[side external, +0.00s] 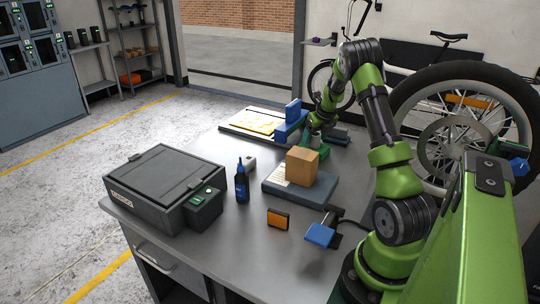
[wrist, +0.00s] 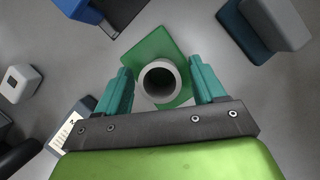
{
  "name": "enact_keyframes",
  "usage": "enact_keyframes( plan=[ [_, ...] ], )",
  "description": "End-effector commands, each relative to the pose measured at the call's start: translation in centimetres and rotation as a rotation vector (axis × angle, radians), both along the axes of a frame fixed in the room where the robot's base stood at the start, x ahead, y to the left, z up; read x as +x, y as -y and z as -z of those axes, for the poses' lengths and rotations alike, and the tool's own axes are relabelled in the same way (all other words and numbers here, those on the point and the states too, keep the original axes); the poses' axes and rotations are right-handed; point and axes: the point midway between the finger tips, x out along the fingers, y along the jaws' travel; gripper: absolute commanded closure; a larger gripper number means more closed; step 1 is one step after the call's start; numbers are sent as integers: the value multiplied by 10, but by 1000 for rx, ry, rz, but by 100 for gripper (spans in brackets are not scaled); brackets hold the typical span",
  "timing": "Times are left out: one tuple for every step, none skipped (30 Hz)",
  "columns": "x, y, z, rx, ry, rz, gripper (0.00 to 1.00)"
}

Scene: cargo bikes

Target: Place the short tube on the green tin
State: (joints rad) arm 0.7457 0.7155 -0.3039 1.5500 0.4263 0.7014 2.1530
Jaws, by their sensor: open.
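The short tube (wrist: 143,83) is grey and hollow, and in the wrist view it stands upright with its round opening facing me. The green tin (wrist: 148,45) shows as a flat green square under and around the tube, which appears to rest on it. My gripper (wrist: 160,68) is open, with one teal finger on each side of the tube and a visible gap to each. In the side view my gripper (side external: 314,138) is low over the table behind a cardboard box. The green tin (side external: 325,151) is partly hidden there, and I cannot make out the tube.
A cardboard box (side external: 302,166) sits on a grey platform (side external: 318,196) near my gripper. A blue block (side external: 291,123) stands by a yellow-topped tray (side external: 247,122). A dark bottle (side external: 242,184), a dark case (side external: 160,180) and an orange block (side external: 278,218) occupy the nearer table.

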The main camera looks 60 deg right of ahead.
Motion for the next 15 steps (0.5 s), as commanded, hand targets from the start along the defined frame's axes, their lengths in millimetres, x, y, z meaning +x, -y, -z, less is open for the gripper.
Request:
enact_keyframes(
  plan=[
    [0, 0, 0, 0, 0, 0, 31],
    [0, 0, -1, -1, 1, 0, 31],
    [0, 0, -2, -1, 1, 0, 31],
    [0, 0, -4, -2, 1, -1, 31],
    [0, 0, -7, -2, 1, -1, 31],
    [-2, -1, -11, -4, 1, -1, 31],
    [-3, -2, -15, -4, 1, -1, 31],
    [-4, -3, -20, -3, 2, -1, 31],
    [-7, -4, -27, -4, 2, 0, 31],
    [-9, -6, -33, -5, 3, 0, 31],
    [-10, -8, -39, -3, 4, -1, 31],
    [-14, -9, -48, -5, 3, -1, 31],
    [-16, -11, -54, -3, 3, -1, 31],
    [-18, -12, -60, -4, 4, -1, 31],
    [-21, -15, -68, -4, 3, -1, 31]
  ],
)
